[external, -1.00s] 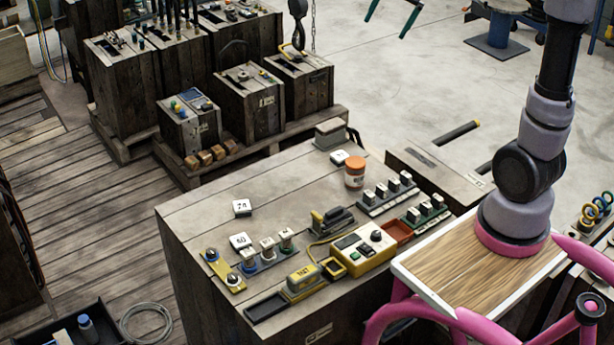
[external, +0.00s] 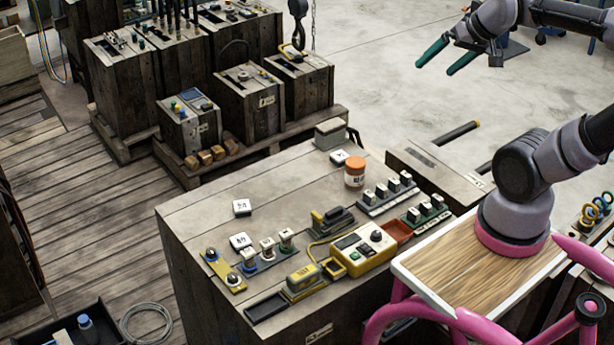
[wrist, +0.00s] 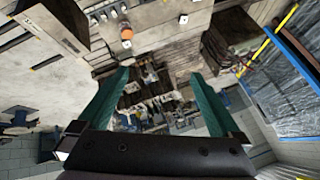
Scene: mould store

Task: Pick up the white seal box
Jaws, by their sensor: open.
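Three small white flat boxes with dark markings lie on the wooden bench: one at the left (external: 242,207), one just below it (external: 240,240), and one at the back near an orange-lidded jar (external: 339,157). I cannot tell from the markings which is the seal box. My gripper (external: 436,64) is open and empty, high up and well to the right of the boxes, above the concrete floor. In the wrist view its green fingers (wrist: 160,75) are spread, with nothing between them up close. A small white piece (wrist: 183,19) shows at the top there.
The orange-lidded jar (external: 354,172) stands near the back box. A yellow control box (external: 362,251), racks of white-topped stamps (external: 388,192) and a grey block (external: 330,134) crowd the bench (external: 190,213). The bench middle is fairly clear. Wooden crates (external: 250,105) stand behind.

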